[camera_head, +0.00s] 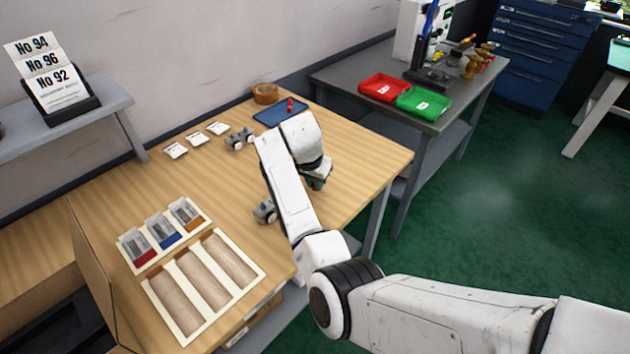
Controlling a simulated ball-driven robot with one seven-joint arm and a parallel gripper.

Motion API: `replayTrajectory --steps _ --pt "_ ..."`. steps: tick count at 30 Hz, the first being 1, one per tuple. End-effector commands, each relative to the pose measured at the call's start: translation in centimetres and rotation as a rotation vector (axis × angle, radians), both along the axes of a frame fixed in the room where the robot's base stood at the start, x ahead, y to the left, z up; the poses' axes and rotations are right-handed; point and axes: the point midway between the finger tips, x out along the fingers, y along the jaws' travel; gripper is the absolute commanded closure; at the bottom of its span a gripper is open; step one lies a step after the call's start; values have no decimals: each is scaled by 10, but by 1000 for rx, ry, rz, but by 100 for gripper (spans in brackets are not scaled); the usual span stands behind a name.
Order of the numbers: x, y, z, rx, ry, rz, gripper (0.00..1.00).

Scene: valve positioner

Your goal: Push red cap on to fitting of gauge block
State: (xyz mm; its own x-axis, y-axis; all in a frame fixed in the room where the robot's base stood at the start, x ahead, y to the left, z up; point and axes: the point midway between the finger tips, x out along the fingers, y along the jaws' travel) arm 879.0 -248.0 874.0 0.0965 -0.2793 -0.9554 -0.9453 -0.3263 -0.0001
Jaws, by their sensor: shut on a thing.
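A blue tray (268,114) lies at the back of the wooden table, with small red pieces (290,105) that look like caps at its right side. A grey block with round metal fittings (239,139) sits left of my arm. A similar grey block (265,211) sits nearer, partly hidden by my arm; I cannot tell which is the gauge block. My gripper (317,184) points down over the right part of the table, right of both blocks. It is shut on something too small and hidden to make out.
White labels (196,138) lie left of the farther block. A brown ring (266,93) stands behind the tray. A cream holder with wooden slots (205,280) is at the front left. Red (384,87) and green (423,103) bins stand on the grey bench. The table's right end is clear.

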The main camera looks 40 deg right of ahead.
Motion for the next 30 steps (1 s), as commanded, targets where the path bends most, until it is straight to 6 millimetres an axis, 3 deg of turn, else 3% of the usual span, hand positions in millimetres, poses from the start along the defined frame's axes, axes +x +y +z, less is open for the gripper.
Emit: replayTrajectory --steps 13,30 --pt "0 0 3 0 0 0 100" --pt "0 0 33 0 0 0 100"
